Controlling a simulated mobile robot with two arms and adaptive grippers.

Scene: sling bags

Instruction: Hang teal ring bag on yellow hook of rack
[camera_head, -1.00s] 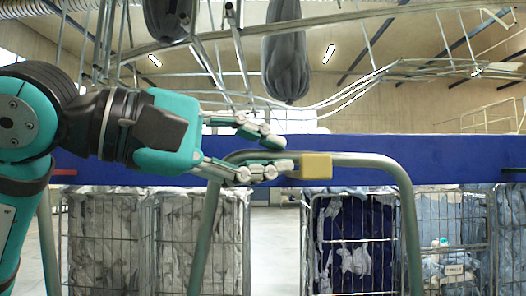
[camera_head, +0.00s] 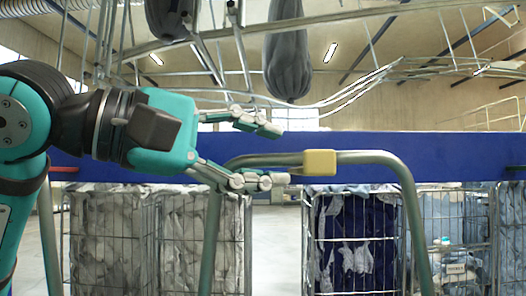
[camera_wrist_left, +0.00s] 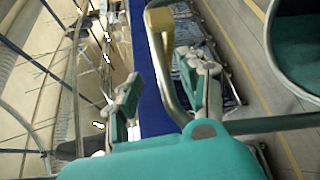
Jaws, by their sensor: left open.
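The yellow hook (camera_head: 320,163) shows as a yellow block on the top bar of the grey tubular rack (camera_head: 372,158). My left gripper (camera_head: 268,155) is open and empty, just left of the yellow block, its fingers spread one above the other and pointing toward it. In the left wrist view the yellow block (camera_wrist_left: 159,19) is beyond the open fingers of the gripper (camera_wrist_left: 168,82), near the bent grey tube. I cannot make out a teal ring bag in either view. My right gripper is not in view.
A blue beam (camera_head: 450,160) runs across behind the rack. Wire cage trolleys with cloth (camera_head: 350,240) stand behind it. Dark grey bags (camera_head: 287,60) hang from overhead rails. A red piece (camera_head: 66,170) shows at far left and a green one (camera_head: 514,170) at far right.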

